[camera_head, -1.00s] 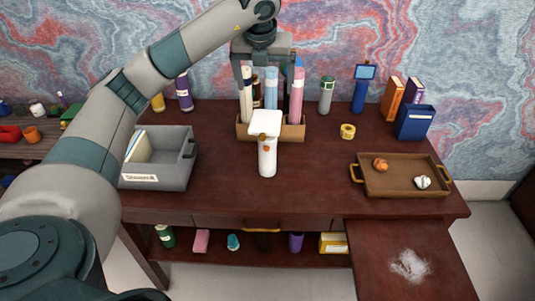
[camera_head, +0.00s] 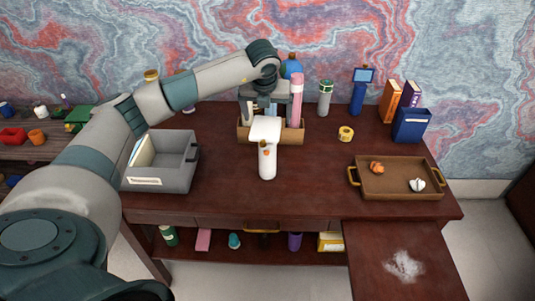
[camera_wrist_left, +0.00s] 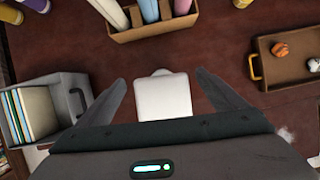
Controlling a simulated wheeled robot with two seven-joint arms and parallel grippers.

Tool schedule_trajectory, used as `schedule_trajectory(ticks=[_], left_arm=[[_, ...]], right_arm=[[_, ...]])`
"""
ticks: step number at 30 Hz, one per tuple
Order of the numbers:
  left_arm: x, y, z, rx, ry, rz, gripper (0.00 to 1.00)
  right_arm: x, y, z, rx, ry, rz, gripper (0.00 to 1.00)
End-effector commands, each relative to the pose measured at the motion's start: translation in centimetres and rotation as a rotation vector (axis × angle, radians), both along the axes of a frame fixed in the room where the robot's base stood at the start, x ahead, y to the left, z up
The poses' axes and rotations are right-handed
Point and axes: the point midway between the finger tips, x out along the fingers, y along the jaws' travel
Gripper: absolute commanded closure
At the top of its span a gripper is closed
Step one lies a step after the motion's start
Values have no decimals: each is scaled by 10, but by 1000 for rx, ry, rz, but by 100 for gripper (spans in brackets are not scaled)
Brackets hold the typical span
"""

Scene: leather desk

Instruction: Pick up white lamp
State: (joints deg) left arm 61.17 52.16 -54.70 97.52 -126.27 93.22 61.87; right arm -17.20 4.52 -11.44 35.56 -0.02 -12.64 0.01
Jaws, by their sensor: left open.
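The white lamp (camera_head: 266,160) stands upright on the dark red desk, in front of a brown box of rolled tubes. It has a flat white head and a small orange mark on its body. In the left wrist view the lamp's head (camera_wrist_left: 163,96) lies between the two spread fingers, with space on both sides. My left gripper (camera_wrist_left: 160,88) is open and empty, above the lamp. In the head view the left gripper (camera_head: 261,108) is partly hidden behind the lamp head. My right gripper is not in view.
The brown tube box (camera_head: 290,134) is close behind the lamp. A grey file bin (camera_head: 172,176) stands to the left. A brown tray (camera_head: 400,189) with small items lies to the right. The desk between lamp and tray is clear.

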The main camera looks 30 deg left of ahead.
Motion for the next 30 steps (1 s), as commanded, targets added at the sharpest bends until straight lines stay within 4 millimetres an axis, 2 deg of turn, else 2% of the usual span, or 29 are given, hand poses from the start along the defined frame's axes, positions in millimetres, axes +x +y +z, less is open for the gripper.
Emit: schedule_trajectory(ticks=[17,25,30], left_arm=[[3,1,-9,0,1,-1,9],[8,4,-31,1,4,0,9],[14,7,-50,-1,3,0,9]], right_arm=[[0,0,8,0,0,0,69],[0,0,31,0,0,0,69],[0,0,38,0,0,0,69]])
